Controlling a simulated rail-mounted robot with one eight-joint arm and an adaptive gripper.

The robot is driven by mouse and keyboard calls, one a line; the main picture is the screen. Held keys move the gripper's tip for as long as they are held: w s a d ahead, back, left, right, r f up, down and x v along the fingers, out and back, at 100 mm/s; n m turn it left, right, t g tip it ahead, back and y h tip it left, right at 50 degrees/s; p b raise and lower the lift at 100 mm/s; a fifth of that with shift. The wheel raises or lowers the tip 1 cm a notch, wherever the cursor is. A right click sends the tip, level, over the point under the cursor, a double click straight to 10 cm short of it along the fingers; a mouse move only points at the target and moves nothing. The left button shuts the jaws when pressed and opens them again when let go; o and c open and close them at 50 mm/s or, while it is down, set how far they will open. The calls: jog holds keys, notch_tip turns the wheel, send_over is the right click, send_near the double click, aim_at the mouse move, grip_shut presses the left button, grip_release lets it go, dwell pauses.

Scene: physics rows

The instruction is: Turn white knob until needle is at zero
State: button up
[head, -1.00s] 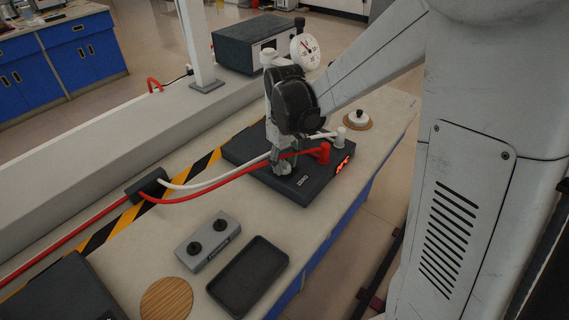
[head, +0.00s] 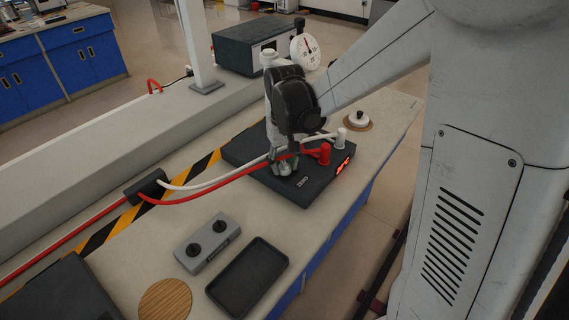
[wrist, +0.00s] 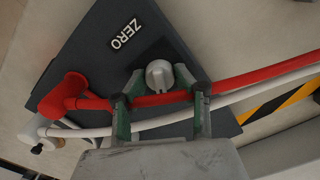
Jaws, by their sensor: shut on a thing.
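A pale grey-white knob (wrist: 159,76) sits on a black box (head: 312,188) beside a "ZERO" label (wrist: 126,34). My gripper (wrist: 161,78) is shut on the knob, with one fingertip on each side. In the head view my gripper (head: 284,168) reaches down onto the box, and the knob is mostly hidden there. A round white dial (head: 304,54) with a needle stands behind my wrist. Its needle points roughly up; its numbers are too small to read.
A red cable (wrist: 260,77) and a white cable (wrist: 240,96) cross by my fingers to the red plug (head: 323,155) and white plug (head: 341,138). A grey two-knob box (head: 207,242) and an empty black tray (head: 247,277) stand nearer. A round lidded thing (head: 358,119) sits behind.

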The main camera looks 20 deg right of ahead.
aim_at(285, 163)
jog(key=o, duration=1.1)
jog(key=shift+r, duration=0.15)
notch_tip(285, 163, up, 12)
jog(key=shift+f, duration=0.1)
jog(key=s+t, duration=0.2)
jog(key=s, duration=0.4)
jog(key=s+t, duration=0.2)
jog(key=s, duration=0.4)
jog(key=s+t, duration=0.3)
jog(key=s, duration=0.4)
jog(key=shift+r+m, duration=0.3)
jog(key=shift+r, duration=0.05)
